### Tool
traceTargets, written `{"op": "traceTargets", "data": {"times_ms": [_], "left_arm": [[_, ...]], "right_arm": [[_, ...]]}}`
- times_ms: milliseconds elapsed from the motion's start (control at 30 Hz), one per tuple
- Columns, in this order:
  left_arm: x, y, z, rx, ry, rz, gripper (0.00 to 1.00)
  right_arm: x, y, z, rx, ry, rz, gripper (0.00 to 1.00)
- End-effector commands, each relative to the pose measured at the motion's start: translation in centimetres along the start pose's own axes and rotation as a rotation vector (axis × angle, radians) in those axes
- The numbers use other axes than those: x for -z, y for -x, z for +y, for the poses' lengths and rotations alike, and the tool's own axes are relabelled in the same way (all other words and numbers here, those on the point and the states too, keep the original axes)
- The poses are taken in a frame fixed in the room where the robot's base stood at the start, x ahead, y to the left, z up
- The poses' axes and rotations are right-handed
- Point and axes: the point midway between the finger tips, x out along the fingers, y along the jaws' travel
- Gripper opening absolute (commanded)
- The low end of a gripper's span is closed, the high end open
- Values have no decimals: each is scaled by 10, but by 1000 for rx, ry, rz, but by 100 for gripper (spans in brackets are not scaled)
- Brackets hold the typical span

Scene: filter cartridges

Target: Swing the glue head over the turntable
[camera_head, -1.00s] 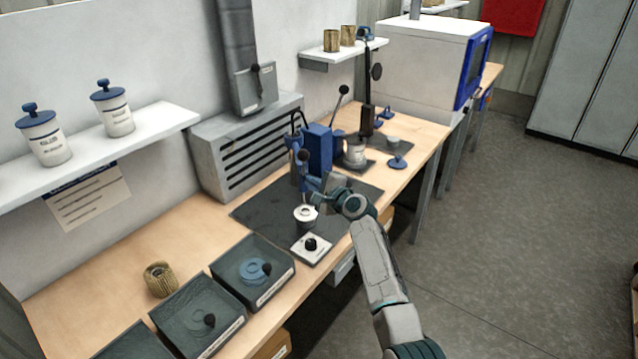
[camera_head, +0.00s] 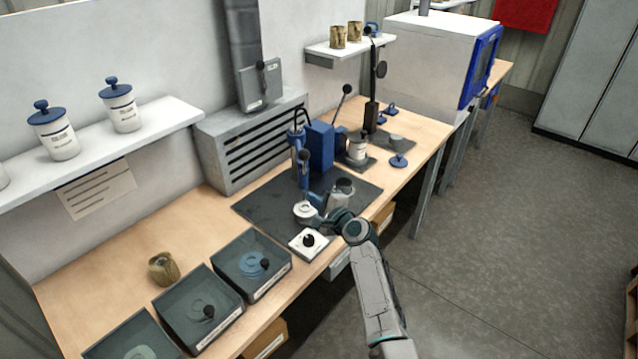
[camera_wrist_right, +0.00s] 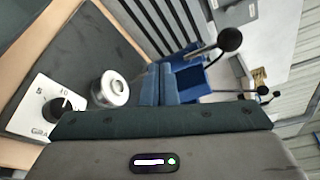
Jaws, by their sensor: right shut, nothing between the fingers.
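The glue stand is a blue block (camera_head: 320,147) on the dark mat, with a slim upright blue glue head (camera_head: 304,170) and a black ball on its left side. The turntable appears to be the small pale round unit (camera_head: 304,210) in front of it; in the right wrist view it is a silver disc (camera_wrist_right: 115,88). The blue stand (camera_wrist_right: 182,80) lies right of it there, beside a black ball lever (camera_wrist_right: 229,39). My right gripper (camera_head: 316,203) is shut and empty, low beside the turntable and below the glue head. Contact cannot be told. My left gripper is out of view.
A white control box (camera_head: 309,243) with a black knob stands at the bench's front edge. Dark trays (camera_head: 251,262) and a pleated cartridge (camera_head: 163,268) are to the left. A pale jar (camera_head: 358,148) in a press stands behind right. A grey vent box (camera_head: 225,150) backs the bench.

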Motion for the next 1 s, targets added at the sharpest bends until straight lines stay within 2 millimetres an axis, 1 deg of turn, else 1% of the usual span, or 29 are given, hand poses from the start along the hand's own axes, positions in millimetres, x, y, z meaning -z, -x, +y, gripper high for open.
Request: {"op": "traceTargets", "data": {"times_ms": [33,133,233,400,467,800,867,933,967,1000], "left_arm": [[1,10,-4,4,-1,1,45],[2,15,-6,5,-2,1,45],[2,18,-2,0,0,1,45],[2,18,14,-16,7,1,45],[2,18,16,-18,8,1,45],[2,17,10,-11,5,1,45],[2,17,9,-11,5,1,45],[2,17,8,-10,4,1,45],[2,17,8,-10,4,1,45],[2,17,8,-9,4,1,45]], "right_arm": [[-7,5,-1,-1,-1,1,0],[-15,12,3,-1,1,1,0],[-19,15,6,0,1,1,0],[-21,16,8,1,2,1,0],[-20,16,8,1,2,1,0],[-20,17,9,-2,8,2,0],[-17,23,14,-15,33,4,0],[-12,39,26,-50,99,7,0],[-10,49,33,-73,142,7,0],[-6,66,45,-111,211,9,0]]}}
